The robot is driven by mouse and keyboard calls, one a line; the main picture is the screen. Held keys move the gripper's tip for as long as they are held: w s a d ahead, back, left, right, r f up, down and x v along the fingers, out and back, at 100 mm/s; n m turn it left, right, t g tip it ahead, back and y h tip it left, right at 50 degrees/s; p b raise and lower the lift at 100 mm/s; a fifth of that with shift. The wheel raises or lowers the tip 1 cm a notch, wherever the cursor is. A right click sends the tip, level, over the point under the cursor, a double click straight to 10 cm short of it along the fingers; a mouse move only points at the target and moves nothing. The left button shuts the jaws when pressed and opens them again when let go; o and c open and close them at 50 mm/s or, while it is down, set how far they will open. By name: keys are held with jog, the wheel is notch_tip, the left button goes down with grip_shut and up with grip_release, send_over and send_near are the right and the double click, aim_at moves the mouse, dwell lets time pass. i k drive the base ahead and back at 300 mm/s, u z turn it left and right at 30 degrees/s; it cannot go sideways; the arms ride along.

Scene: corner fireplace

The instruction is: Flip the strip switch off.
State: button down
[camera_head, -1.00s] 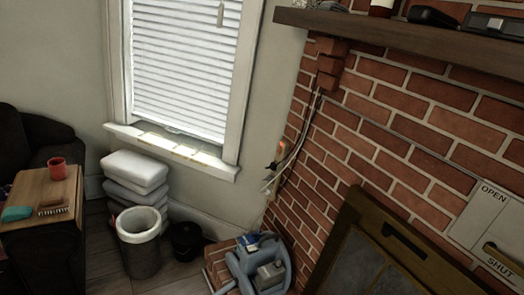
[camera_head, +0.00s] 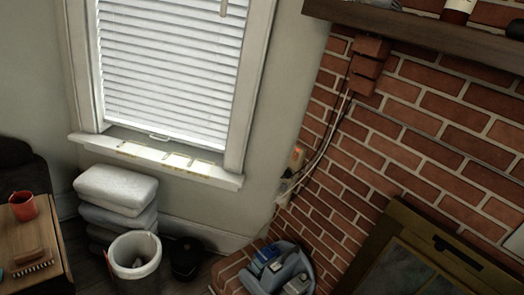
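A small strip (camera_head: 297,158) with an orange-red lit spot, which looks like its switch, hangs at the corner where the plain wall meets the brick fireplace. Pale cables (camera_head: 322,150) run beside it, up along the bricks toward the mantel. A pale piece, perhaps a plug, shows just below it. The strip is small and dim, so I cannot tell the switch's exact position. My gripper is not in view.
A blue-grey appliance (camera_head: 277,268) sits on the brick hearth below. A white-rimmed bin (camera_head: 134,254), stacked cushions (camera_head: 117,190) and a dark pot (camera_head: 186,258) stand under the window. The wooden mantel (camera_head: 430,36) juts out at upper right. A table (camera_head: 30,247) is at left.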

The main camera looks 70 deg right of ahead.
aim_at(296, 155)
jog(key=u, duration=0.05)
jog(key=i, duration=1.15)
jog(key=z, duration=2.35)
jog(key=i, duration=1.05)
jog(key=u, duration=0.15)
